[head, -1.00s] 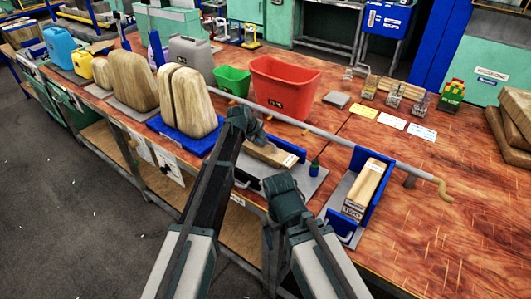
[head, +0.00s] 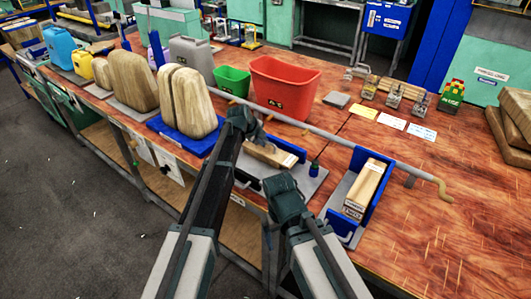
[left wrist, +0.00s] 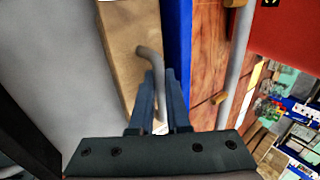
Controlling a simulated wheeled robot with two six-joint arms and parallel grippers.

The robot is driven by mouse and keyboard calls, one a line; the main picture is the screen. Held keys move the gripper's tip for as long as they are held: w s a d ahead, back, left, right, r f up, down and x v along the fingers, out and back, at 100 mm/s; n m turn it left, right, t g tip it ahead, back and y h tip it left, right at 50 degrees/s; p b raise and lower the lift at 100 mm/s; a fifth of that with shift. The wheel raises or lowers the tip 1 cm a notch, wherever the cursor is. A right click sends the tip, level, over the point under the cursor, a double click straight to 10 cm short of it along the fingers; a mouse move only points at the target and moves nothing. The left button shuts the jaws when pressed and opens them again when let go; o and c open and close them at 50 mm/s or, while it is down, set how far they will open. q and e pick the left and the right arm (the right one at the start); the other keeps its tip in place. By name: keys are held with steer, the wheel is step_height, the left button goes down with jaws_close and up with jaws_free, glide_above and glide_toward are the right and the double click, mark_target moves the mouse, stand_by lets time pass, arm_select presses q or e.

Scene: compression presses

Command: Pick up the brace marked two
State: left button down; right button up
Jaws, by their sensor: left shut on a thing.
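My left gripper (left wrist: 159,100) is shut on a grey bent handle (left wrist: 151,58) that shows over a pale wooden block (left wrist: 122,40) in the left wrist view. In the head view this block (head: 270,155) lies in a press beside a blue wall, partly behind my left gripper (head: 258,138). A second wooden block (head: 368,185) lies in the right press, with a label on its near end. I cannot read a number on either block. My right gripper (head: 284,190) is near the bench's front edge, and its fingers are hidden.
A long grey bar (head: 330,137) with a crank runs behind the presses. A red bin (head: 284,88) and a green bin (head: 232,80) stand behind it. A small dark bottle (head: 314,168) stands between the presses. Padded blocks (head: 187,103) on a blue base (head: 185,138) are at left.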

stand_by(0.5)
arm_select(q)
step_height(320, 180, up, 10)
steer(key=p, duration=1)
